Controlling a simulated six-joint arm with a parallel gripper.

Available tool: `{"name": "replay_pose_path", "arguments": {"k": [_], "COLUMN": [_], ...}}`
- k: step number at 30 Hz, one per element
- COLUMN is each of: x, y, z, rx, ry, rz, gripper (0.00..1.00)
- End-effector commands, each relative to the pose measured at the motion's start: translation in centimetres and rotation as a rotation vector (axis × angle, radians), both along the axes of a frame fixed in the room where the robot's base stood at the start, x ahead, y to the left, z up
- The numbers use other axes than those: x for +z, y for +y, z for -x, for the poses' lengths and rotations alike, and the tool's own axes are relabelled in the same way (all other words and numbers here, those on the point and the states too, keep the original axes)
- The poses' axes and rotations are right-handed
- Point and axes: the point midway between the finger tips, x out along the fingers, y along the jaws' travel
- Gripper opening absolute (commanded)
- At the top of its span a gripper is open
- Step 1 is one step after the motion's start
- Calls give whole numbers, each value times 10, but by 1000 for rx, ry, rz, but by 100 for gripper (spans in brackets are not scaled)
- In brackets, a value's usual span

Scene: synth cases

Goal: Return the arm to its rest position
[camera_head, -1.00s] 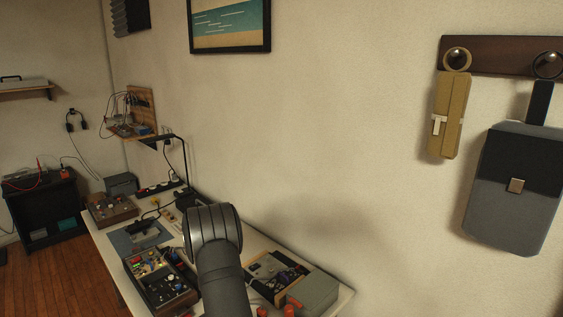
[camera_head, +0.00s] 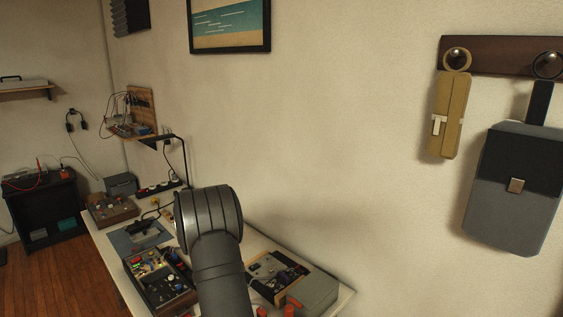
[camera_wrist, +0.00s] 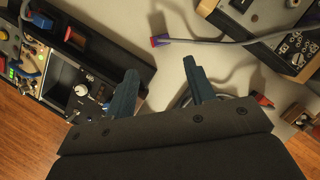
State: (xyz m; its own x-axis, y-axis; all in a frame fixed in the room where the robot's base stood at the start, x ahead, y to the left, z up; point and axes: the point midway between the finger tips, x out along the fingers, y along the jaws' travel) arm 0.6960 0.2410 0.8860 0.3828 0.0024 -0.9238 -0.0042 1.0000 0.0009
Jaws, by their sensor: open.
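My gripper (camera_wrist: 161,69) shows in the wrist view with its two dark blue fingers spread apart. Only pale table surface and shadow show between the fingertips, so it is empty. It hangs over the white table (camera_wrist: 165,18). In the head view my dark grey arm rises in front of the white table (camera_head: 104,242), and my gripper is hidden there.
A control box with knobs (camera_wrist: 92,75) lies left of my fingers. A wood-sided module (camera_wrist: 262,25) is upper right. In the head view, a desk lamp (camera_head: 184,160) stands behind and bags hang right.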

Motion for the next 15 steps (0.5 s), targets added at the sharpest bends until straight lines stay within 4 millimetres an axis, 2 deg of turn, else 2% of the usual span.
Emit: {"name": "replay_pose_path", "arguments": {"k": [1, 15], "x": [-11, -85], "y": [-1, 0], "z": [-4, -35], "rx": [0, -1], "ry": [3, 1], "rz": [1, 1], "gripper": [50, 50]}}
